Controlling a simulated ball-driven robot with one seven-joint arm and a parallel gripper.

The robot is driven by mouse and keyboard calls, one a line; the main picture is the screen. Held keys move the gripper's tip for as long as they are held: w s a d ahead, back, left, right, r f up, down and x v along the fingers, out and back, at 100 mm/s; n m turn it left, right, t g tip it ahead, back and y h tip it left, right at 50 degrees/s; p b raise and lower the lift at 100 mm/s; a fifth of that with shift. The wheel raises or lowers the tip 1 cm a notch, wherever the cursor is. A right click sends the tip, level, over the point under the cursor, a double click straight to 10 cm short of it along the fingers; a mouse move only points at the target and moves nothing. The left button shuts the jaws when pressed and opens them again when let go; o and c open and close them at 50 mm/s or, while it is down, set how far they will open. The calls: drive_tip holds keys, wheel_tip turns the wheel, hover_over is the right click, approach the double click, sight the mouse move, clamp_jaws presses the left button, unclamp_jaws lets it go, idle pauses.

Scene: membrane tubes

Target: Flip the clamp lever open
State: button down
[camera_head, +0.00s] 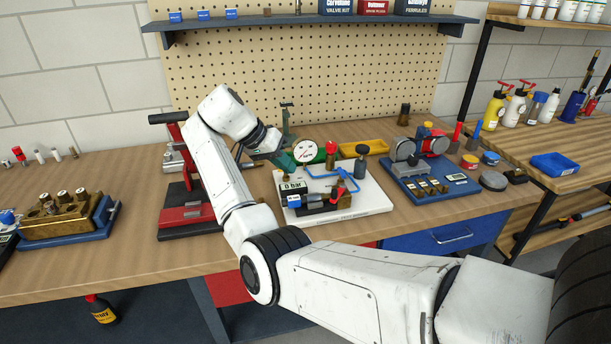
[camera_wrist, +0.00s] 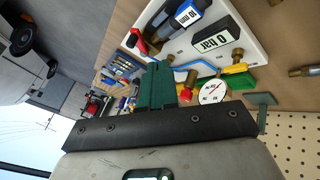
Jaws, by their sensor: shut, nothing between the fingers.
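A white test board (camera_head: 370,206) lies on the wooden bench; it also shows in the wrist view (camera_wrist: 262,55). A black and blue cylinder unit (camera_head: 314,201) lies along its front, with a red lever (camera_head: 337,194) at its right end. The red lever also shows in the wrist view (camera_wrist: 138,42), and it looks like the clamp lever, though I cannot be sure. My gripper (camera_head: 284,160) is above the back left of the board, apart from the lever. Its dark green fingers (camera_wrist: 157,85) are together and empty.
A red press-like stand (camera_head: 186,215) is to the left. A blue tray of parts (camera_head: 440,192) is to the right.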

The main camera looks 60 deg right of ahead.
drive_tip(key=p+x, duration=0.1)
drive_tip(key=x, duration=0.8)
drive_tip(key=shift+s+d+f+p, duration=0.1)
drive_tip(key=shift+s+f+p, duration=0.05)
drive_tip(key=shift+p, duration=0.2)
drive_tip(key=s+p, duration=0.1)
drive_tip(key=s, duration=0.2)
drive_tip(key=shift+d, duration=0.15)
drive_tip(key=shift+s+p, duration=0.3)
drive_tip(key=shift+s, duration=0.1)
drive_tip(key=shift+s+d, duration=0.1)
drive_tip(key=shift+s, duration=0.05)
